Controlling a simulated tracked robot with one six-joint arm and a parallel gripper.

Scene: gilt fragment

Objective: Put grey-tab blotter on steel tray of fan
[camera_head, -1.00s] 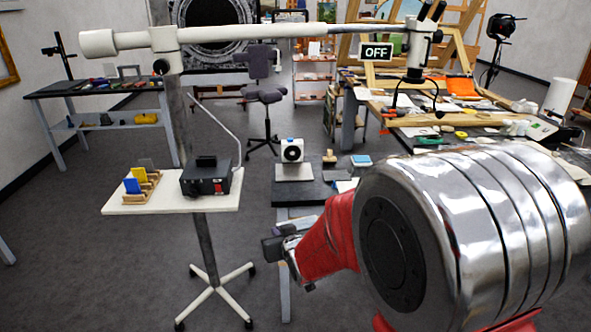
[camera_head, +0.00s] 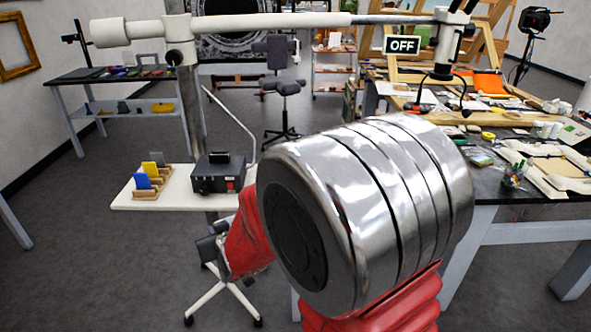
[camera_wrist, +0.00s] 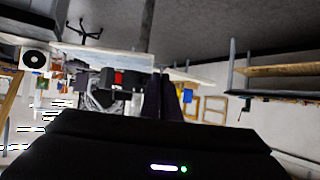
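In the head view a wooden rack (camera_head: 148,192) on a white shelf holds blotters with blue (camera_head: 142,181), yellow (camera_head: 150,169) and grey (camera_head: 157,158) tabs; the grey one is rearmost. My gripper (camera_head: 207,246) hangs in front of and below the shelf, to the right of the rack, partly hidden by my arm. In the wrist view its dark fingers (camera_wrist: 163,97) show close together; their gap is unclear. The blue tab also shows there (camera_wrist: 187,96). The fan (camera_wrist: 34,59) appears at the wrist view's upper left. My arm hides the fan and its tray in the head view.
The white shelf (camera_head: 122,199) stands on a wheeled post and also bears a black box (camera_head: 218,174) with a red switch. A white boom with an OFF sign (camera_head: 402,45) crosses above. A cluttered workbench (camera_head: 500,190) stands at right. Open floor lies at left.

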